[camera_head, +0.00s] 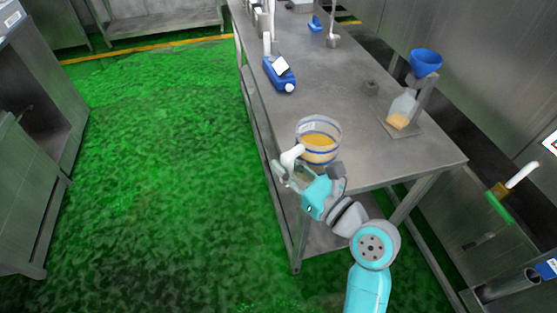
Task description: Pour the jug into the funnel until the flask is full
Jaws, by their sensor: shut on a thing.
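A clear jug (318,133) with orange-yellow liquid and a white handle shows near the front left edge of the steel table. It looks upright or nearly so. My gripper (291,160) is shut on the jug's handle; the fingers are partly hidden. I cannot tell whether the jug touches the tabletop. The blue funnel (426,62) is held by a stand at the table's right side. The flask (402,108) stands below it on the stand's base, with some orange liquid at its bottom. The funnel and flask are apart from the jug, up and to the right.
The steel table (340,85) has free room between the jug and the stand. A blue device (279,73) lies farther back at the left edge. A steel wall rises close on the right.

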